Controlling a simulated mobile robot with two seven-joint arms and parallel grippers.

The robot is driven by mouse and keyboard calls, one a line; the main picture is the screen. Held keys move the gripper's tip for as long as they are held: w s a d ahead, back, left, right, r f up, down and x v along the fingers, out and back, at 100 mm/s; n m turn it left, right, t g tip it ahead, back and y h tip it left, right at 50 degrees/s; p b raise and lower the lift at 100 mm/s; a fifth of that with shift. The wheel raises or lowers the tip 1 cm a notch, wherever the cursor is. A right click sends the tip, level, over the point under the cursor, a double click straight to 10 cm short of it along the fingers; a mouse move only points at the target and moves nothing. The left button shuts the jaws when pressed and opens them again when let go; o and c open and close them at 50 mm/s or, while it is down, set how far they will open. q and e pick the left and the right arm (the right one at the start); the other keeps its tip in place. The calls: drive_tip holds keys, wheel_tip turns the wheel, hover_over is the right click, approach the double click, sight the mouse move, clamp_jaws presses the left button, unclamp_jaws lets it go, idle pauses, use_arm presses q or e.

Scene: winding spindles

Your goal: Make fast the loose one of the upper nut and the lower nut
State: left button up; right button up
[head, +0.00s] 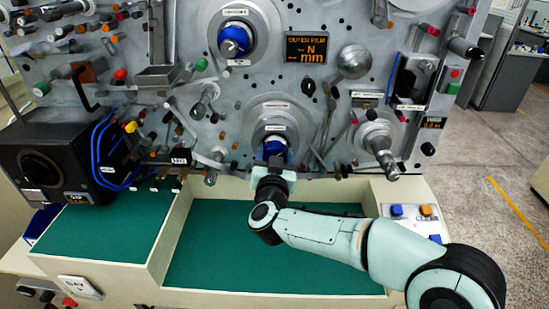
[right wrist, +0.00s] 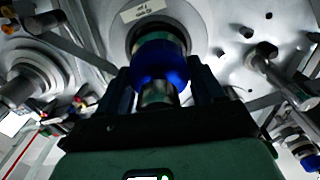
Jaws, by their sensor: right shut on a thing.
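The upper nut (head: 234,40) is a blue ring on a spindle at the top of the grey panel, with nothing touching it. The lower nut (head: 274,147) is a blue ring on the spindle below, partly hidden by my right gripper (head: 273,166). In the right wrist view the lower nut (right wrist: 160,62) sits between the two dark fingers, with the metal spindle end sticking out toward the palm. My right gripper is shut on the lower nut. I cannot tell by eye which nut is loose. My left gripper is not in view.
The panel carries several rollers and knobs, including a large metal spindle (head: 379,142) right of the lower nut. A black box (head: 55,160) with blue cables stands at left. The green tray floor (head: 230,260) below is clear. A button box (head: 410,216) is at right.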

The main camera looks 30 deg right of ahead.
drive_tip(key=m+b, duration=0.2)
drive_tip(key=m, duration=0.1)
drive_tip(key=shift+s+f+m, duration=0.1)
drive_tip(key=shift+f+m, duration=0.05)
drive_tip(key=shift+m, duration=0.15)
drive_tip(key=m+b, duration=0.2)
drive_tip(key=m, duration=0.1)
drive_tip(key=shift+d+m, duration=0.15)
drive_tip(key=shift+m, duration=0.15)
drive_tip(key=m+b, duration=0.3)
drive_tip(key=shift+m, duration=0.3)
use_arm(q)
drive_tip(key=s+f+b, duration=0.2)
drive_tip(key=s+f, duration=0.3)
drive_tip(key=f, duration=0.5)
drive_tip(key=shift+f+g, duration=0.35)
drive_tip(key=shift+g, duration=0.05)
use_arm(e)
drive_tip(key=shift+m, duration=1.8)
drive_tip(key=o, duration=1)
drive_tip(key=shift+c, duration=0.2)
